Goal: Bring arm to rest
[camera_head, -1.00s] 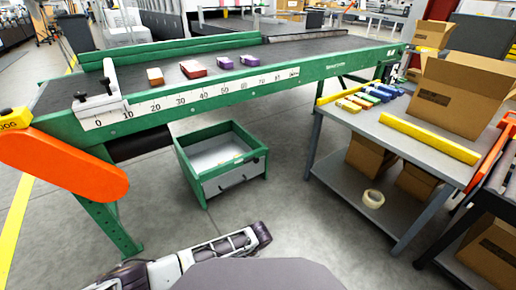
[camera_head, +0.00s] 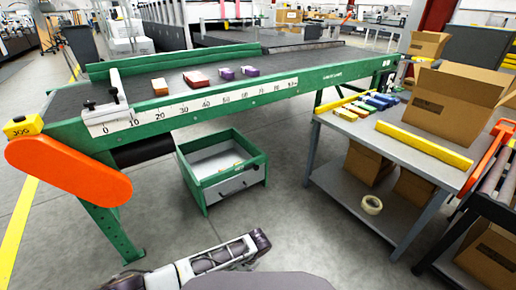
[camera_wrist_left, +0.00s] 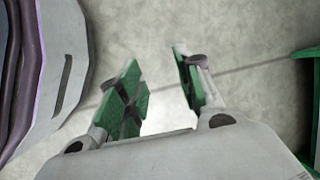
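My left gripper (camera_wrist_left: 158,98) shows in the left wrist view. Its two green-padded fingers stand apart, with nothing between them and bare grey floor behind. In the head view my left arm (camera_head: 205,264) lies low along the bottom edge, in front of the conveyor and below the green drawer box. I cannot make out its fingers there. My right arm and right gripper are not in view.
A green conveyor (camera_head: 170,118) carries several small blocks. An open green box (camera_head: 223,185) stands on the floor under it. A grey table (camera_head: 400,146) at right holds a cardboard box (camera_head: 452,103) and yellow bar (camera_head: 424,146). An orange guard (camera_head: 68,171) is at left.

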